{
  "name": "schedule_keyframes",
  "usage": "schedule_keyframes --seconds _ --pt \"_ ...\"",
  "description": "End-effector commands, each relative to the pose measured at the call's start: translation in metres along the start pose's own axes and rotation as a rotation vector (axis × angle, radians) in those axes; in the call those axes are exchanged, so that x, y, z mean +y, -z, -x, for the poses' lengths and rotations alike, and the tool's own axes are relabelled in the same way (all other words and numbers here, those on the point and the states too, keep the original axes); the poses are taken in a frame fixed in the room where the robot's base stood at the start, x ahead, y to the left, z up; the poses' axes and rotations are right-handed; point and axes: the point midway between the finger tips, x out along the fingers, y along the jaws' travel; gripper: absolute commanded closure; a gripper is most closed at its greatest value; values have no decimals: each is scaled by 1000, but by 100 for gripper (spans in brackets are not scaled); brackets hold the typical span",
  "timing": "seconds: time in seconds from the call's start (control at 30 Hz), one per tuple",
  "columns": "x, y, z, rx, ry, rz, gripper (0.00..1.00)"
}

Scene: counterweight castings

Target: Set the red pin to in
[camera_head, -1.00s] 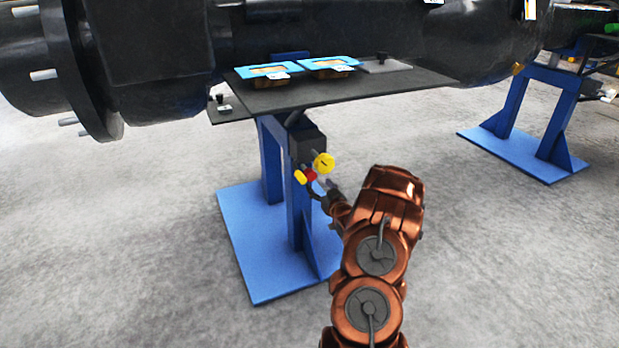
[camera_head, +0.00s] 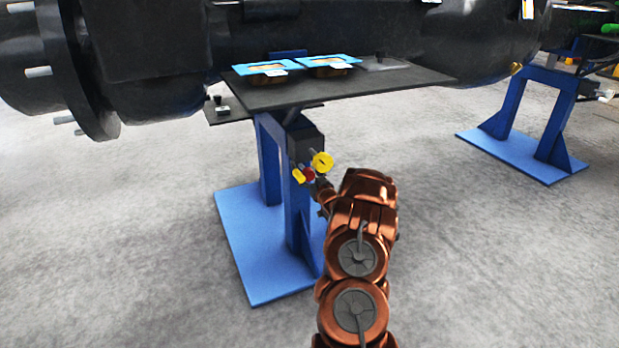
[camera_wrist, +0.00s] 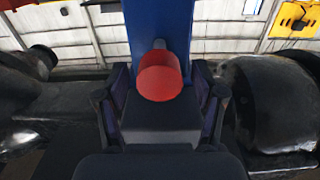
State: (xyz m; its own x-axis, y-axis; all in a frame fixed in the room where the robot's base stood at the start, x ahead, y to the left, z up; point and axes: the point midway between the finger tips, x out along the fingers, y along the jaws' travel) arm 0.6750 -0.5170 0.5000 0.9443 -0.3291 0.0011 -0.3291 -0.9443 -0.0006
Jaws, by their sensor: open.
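The red pin (camera_head: 309,174) is a small red round knob on the dark block of the blue stand, between two yellow knobs. In the wrist view the red pin (camera_wrist: 160,77) shows large, with a grey shaft behind it. My gripper (camera_head: 317,186) is just in front of the red pin, at its lower right in the head view. In the wrist view my gripper (camera_wrist: 160,92) is open, with one finger on each side of the red pin. I cannot tell whether the fingers touch it.
A round yellow knob (camera_head: 322,162) and a smaller yellow knob (camera_head: 298,176) sit close beside the red pin. A dark plate (camera_head: 350,90) with two blue-framed parts (camera_head: 262,69) is above. The blue stand (camera_head: 255,270) rests on a clear grey floor (camera_head: 450,270).

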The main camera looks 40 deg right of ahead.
Motion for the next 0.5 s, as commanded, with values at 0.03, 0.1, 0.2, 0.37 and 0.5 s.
schedule_keyframes --seconds 0.03,0.1,0.2,0.37,0.5 --pt "0 0 0 0 0 0 31" --pt "0 0 0 0 0 0 38" --pt "0 0 0 -1 0 0 48" --pt "0 0 0 -1 0 0 65" --pt "0 0 0 -1 0 0 79"
